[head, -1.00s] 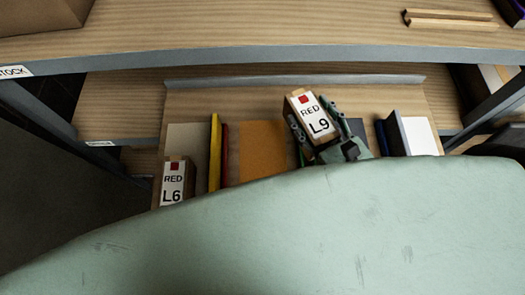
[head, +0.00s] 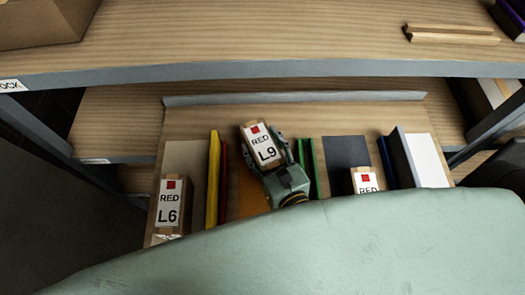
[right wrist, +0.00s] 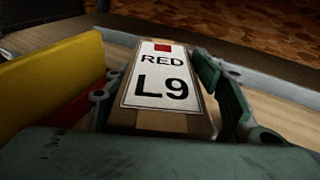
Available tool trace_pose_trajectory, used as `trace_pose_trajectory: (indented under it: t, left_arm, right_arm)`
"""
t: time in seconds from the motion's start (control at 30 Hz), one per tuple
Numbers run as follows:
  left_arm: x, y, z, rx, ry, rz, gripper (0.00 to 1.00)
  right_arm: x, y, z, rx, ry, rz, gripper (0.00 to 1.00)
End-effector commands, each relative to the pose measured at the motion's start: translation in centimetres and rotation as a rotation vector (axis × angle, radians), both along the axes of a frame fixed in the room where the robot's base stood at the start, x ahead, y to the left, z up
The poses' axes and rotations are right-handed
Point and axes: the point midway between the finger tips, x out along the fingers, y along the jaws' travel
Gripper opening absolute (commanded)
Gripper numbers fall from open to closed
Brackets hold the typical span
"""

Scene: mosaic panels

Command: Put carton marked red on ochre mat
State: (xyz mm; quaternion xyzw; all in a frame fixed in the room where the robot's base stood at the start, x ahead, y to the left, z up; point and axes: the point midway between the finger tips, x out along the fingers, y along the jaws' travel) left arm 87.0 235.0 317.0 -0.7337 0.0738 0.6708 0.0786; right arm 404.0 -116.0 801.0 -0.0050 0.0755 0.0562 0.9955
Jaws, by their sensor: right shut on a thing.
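A tan carton labelled RED L9 (head: 263,149), with a red square on its label, is between the fingers of my right gripper (head: 265,155), which is shut on it. In the head view it overlaps the far part of the ochre mat (head: 248,200); I cannot tell whether it touches the mat. The carton also fills the middle of the right wrist view (right wrist: 162,85), slightly tilted, with a finger on each side. Two other RED cartons stand on the board: L6 (head: 169,205) at the left and one (head: 365,182) by the dark mat (head: 346,151). My left gripper is not in view.
Yellow (head: 213,180) and red (head: 223,180) dividers stand left of the ochre mat, green ones (head: 312,165) to its right. A blue divider (head: 386,160) and a white panel (head: 427,160) are farther right. A shelf (head: 260,45) spans above.

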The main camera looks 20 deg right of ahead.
Motion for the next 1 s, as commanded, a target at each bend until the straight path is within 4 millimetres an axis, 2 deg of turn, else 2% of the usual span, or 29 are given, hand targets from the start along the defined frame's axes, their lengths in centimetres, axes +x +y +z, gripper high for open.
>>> trace_pose_trajectory:
  t: [0.03, 0.1, 0.47, 0.5, 0.7, 1.0]
  left_arm:
    - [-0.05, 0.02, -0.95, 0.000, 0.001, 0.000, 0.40]
    - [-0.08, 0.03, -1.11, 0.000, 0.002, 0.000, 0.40]
    - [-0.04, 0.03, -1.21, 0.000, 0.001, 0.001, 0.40]
    - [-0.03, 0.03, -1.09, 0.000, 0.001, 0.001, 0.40]
    - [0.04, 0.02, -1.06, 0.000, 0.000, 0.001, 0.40]
    - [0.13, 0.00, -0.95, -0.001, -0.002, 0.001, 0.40]
  right_arm:
    - [0.08, 0.02, -0.97, -0.001, -0.005, 0.001, 0.00]
    - [0.07, 0.01, -1.32, 0.001, -0.004, 0.001, 0.00]
    - [0.07, -0.03, -1.49, 0.002, -0.004, -0.001, 0.00]
    - [-0.02, -0.04, -1.57, 0.002, 0.000, 0.000, 0.55]
    - [-0.02, -0.02, -1.55, 0.001, 0.000, 0.000, 0.70]
    - [-0.03, -0.03, -1.44, 0.002, 0.000, 0.000, 0.70]
